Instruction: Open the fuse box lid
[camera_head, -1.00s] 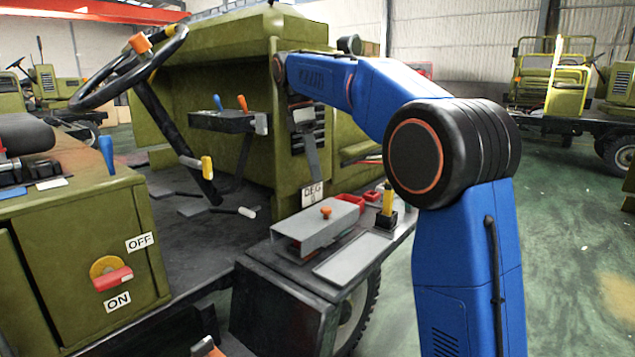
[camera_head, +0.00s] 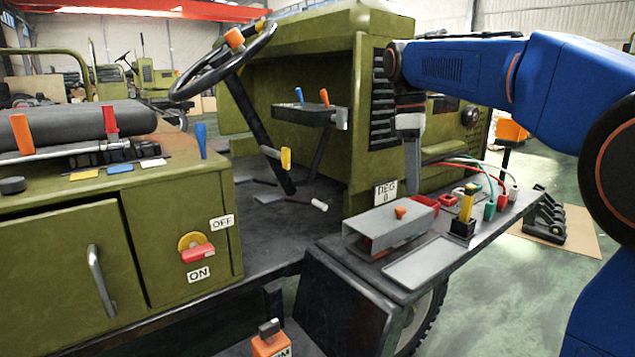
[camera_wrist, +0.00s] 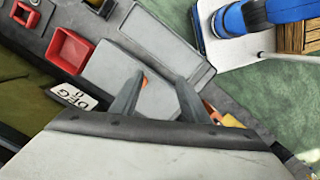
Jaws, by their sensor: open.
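The fuse box (camera_head: 375,232) is a grey box with a folded-sheet lid and an orange knob (camera_head: 401,212) on top. It sits on the vehicle's dark fender and its lid looks closed. In the wrist view the grey lid (camera_wrist: 108,75) lies beneath my gripper (camera_wrist: 160,80). The orange knob (camera_wrist: 143,82) shows partly, beside the left finger, between the two fingers. My gripper (camera_head: 412,192) points down just above the knob in the head view. Its fingers are apart and hold nothing; I cannot tell whether one touches the knob.
A flat grey panel (camera_head: 420,262) lies beside the box. A yellow-handled switch (camera_head: 466,208), red trays (camera_head: 425,203) and cabled plugs (camera_head: 490,208) crowd the fender's right part. A "DEG 0" sign (camera_head: 385,193) stands behind the box. The steering wheel (camera_head: 225,65) is to the left.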

